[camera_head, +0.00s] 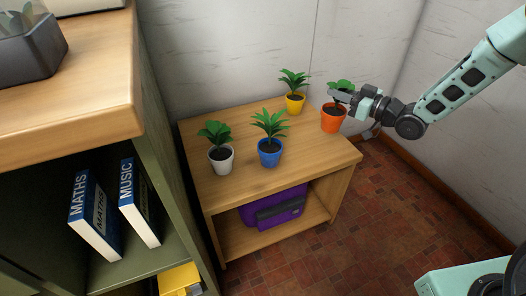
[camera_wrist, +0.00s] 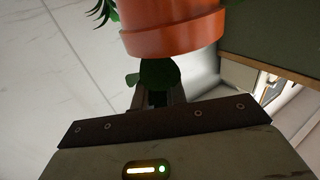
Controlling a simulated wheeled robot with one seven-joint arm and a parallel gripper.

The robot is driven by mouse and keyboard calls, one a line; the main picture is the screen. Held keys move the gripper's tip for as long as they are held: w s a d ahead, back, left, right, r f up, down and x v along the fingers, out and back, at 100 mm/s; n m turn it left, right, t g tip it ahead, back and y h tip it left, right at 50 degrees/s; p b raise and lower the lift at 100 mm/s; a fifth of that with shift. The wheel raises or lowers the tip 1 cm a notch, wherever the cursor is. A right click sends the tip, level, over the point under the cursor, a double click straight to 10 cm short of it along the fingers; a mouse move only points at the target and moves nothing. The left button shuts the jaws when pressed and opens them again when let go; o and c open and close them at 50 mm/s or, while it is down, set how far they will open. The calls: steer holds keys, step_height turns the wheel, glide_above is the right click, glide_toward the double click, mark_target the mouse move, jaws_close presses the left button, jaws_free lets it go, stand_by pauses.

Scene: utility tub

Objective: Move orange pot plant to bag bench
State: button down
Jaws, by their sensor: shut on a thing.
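The orange pot plant (camera_head: 333,122) is at the right back corner of the wooden bench with the purple bag (camera_head: 285,178). I cannot tell whether its base touches the bench top. My gripper (camera_head: 343,97) reaches in from the right and is shut on the plant at its leaves, just above the pot rim; the fingers partly hide the leaves. In the wrist view the orange pot (camera_wrist: 172,35) fills the top middle, and a dark green leaf shows at my fingers (camera_wrist: 158,97).
A yellow pot plant (camera_head: 294,104) stands close to the left, with a blue pot plant (camera_head: 270,154) and a white pot plant (camera_head: 221,160) farther left. The purple bag (camera_head: 262,212) lies on the lower shelf. A tall bookshelf (camera_head: 80,120) is at left; the bench's front right top is clear.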

steer(key=w+a+r+n+g+y+b, duration=0.1)
steer(key=w+a+g+b, duration=0.15)
steer(key=a+b, duration=0.6)
step_height(320, 180, down, 9)
steer(key=d+b, duration=0.1)
steer(key=b, duration=0.5)
steer(key=shift+w+d+t, duration=0.2)
steer(key=shift+d+t, duration=0.15)
steer(key=shift+f, duration=0.2)
steer(key=c, duration=1.4)
jaws_free()
steer(key=shift+c, duration=0.2)
steer(key=shift+r, duration=0.1)
